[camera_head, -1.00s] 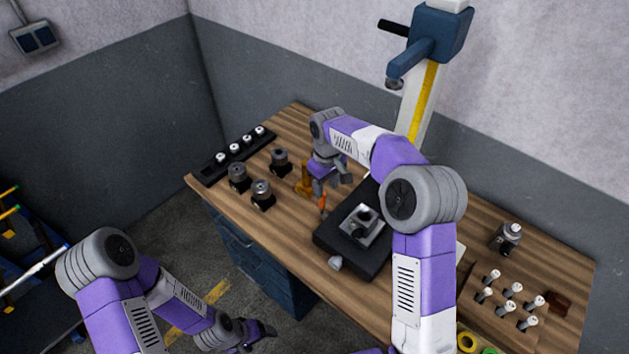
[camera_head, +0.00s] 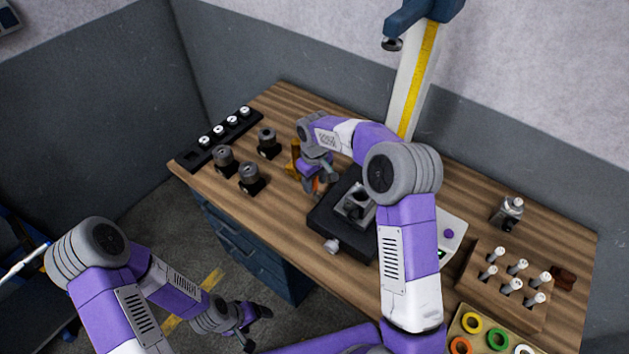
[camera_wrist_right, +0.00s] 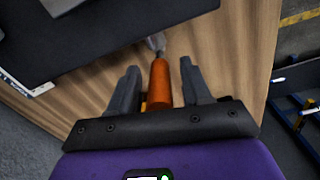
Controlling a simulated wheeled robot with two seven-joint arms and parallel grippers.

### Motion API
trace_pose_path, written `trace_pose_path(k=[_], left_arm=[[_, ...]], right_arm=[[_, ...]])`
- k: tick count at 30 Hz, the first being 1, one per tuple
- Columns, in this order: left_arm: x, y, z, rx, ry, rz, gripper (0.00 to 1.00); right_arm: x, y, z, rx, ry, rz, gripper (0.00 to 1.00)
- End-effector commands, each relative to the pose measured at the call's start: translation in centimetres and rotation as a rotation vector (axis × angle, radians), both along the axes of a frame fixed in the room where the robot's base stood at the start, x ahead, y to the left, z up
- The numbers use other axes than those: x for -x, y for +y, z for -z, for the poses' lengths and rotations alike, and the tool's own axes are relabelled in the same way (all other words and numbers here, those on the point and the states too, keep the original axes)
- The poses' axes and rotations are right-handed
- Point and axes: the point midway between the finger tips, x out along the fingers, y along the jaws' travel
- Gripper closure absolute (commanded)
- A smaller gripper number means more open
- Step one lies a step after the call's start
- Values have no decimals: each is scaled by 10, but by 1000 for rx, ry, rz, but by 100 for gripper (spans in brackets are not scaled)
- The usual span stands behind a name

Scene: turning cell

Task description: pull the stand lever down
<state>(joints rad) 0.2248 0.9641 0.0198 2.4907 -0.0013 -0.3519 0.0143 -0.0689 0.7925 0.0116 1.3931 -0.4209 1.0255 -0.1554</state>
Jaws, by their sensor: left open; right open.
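The stand's white column with a yellow stripe (camera_head: 418,75) rises at the back of the bench, and its blue head (camera_head: 420,12) is cut off by the top edge. The stand lever is not in view now. The black stand base (camera_head: 325,222) carries a grey block with a hole. My right gripper (camera_head: 319,184) is low over the bench, left of that block. In the right wrist view its open fingers (camera_wrist_right: 157,88) stand on either side of an orange handle (camera_wrist_right: 160,82) with a grey tip. My left gripper (camera_head: 254,317) is open and empty, off the bench's front side.
Several dark cylindrical parts (camera_head: 250,176) and a black strip of white-topped pieces (camera_head: 219,134) occupy the bench's left. A wooden rack of pegs (camera_head: 473,278), a metal part (camera_head: 508,211) and a tray of coloured rings (camera_head: 463,324) are at right. The back right is fairly clear.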

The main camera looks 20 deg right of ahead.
Motion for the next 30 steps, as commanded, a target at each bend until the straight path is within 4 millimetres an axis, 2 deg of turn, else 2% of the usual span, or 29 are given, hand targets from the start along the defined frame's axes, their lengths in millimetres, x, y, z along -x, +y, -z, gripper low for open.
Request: trace_pose_path(k=[8,15,18,30], left_arm=[[0,0,0,0,0,0,22],[0,0,0,0,0,0,22],[0,0,0,0,0,0,22],[0,0,4,0,0,0,22]], right_arm=[[0,0,2,0,0,0,52],[0,0,2,0,0,0,88],[0,0,2,0,0,0,100],[1,1,2,13,-10,-3,100]])
